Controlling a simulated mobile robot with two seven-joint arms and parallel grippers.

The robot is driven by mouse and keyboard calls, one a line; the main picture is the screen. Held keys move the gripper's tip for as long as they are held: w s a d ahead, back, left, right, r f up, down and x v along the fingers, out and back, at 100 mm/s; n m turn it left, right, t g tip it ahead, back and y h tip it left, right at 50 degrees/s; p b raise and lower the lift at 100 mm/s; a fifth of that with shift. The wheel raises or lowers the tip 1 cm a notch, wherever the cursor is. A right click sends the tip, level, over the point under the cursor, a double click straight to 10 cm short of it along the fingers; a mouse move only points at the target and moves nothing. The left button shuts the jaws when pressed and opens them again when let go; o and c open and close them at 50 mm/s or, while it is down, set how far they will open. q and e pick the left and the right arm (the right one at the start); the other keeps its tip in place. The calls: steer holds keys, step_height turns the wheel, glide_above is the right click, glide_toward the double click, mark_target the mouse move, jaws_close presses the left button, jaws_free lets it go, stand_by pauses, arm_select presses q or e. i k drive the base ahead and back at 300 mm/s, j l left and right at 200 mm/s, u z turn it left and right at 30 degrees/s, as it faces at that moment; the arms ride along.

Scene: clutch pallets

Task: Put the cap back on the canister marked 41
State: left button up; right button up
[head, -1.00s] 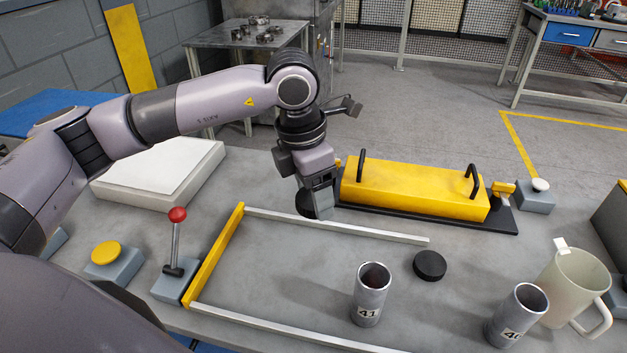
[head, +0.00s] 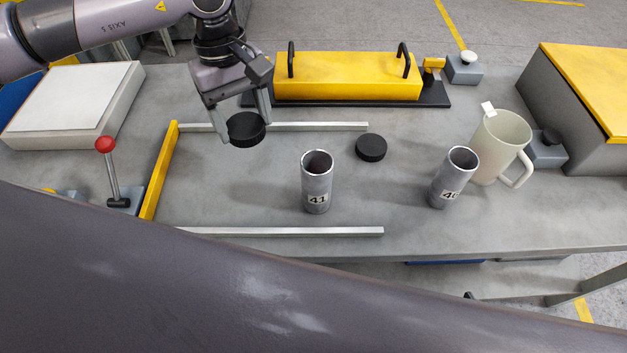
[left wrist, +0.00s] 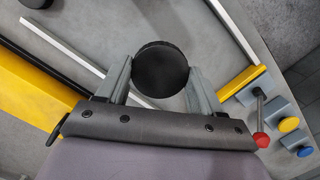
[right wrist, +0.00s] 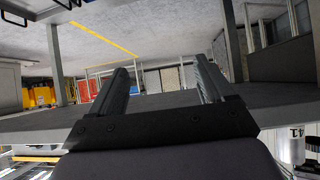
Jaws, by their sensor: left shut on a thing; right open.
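My left gripper (head: 246,131) is shut on a black round cap (head: 246,129), held above the table near the far metal rail. The held cap (left wrist: 160,70) also shows between the two fingers in the left wrist view. The canister marked 41 (head: 316,185) is a grey metal tube, upright and open at the top, to the right of and nearer than the held cap. A second black cap (head: 371,147) lies on the table to its right, behind. My right gripper (right wrist: 162,68) is open and empty; part of the canister marked 41 (right wrist: 297,148) shows at that view's right edge.
An uncapped canister (head: 453,182), its label partly readable as 40, stands by a cream jug (head: 499,150) at right. A yellow block with handles (head: 347,76) lies behind the far rail (head: 320,126). A red-knobbed lever (head: 110,170) stands left. A near rail (head: 290,231) runs in front.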

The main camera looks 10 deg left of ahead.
mark_target(316, 185)
steer(key=k+j+z, duration=0.1)
steer(key=j+z, duration=0.15)
steer(key=j, duration=0.2)
steer(key=k+j+z, duration=0.25)
steer(key=j, duration=0.2)
steer(key=j+z, duration=0.25)
steer(key=j, duration=0.2)
steer(key=k+j+z, duration=0.25)
steer(key=j, duration=0.1)
